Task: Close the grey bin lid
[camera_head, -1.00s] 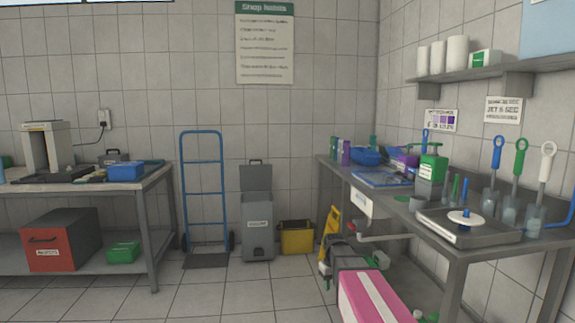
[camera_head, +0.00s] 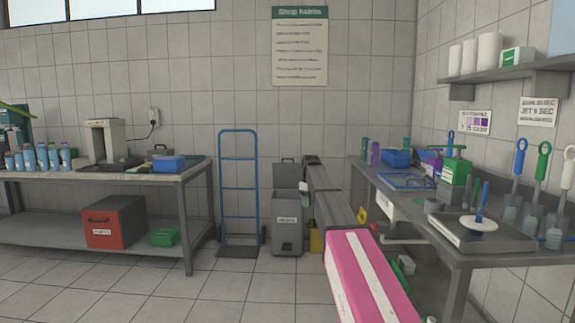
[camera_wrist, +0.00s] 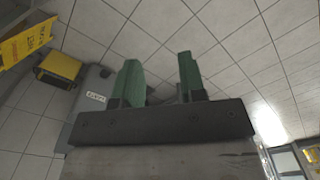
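The grey bin (camera_head: 287,222) stands on the floor against the back wall, with a label on its front. Its lid (camera_head: 286,175) is up, standing against the wall behind the opening. The bin also shows in the wrist view, with its label (camera_wrist: 96,97) left of the fingers. My gripper (camera_wrist: 159,80) has two green fingers set wide apart, with only floor tiles and part of the grey bin visible around them. In the head view my arm reaches forward just right of the bin, and its far end is beside the raised lid; the fingers cannot be made out there.
A blue hand truck (camera_head: 239,195) stands left of the bin. A yellow bucket (camera_wrist: 58,68) and a yellow floor sign (camera_wrist: 26,43) are on the bin's other side. Workbenches stand left (camera_head: 195,172) and right (camera_head: 470,238). Floor in front of the bin is clear.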

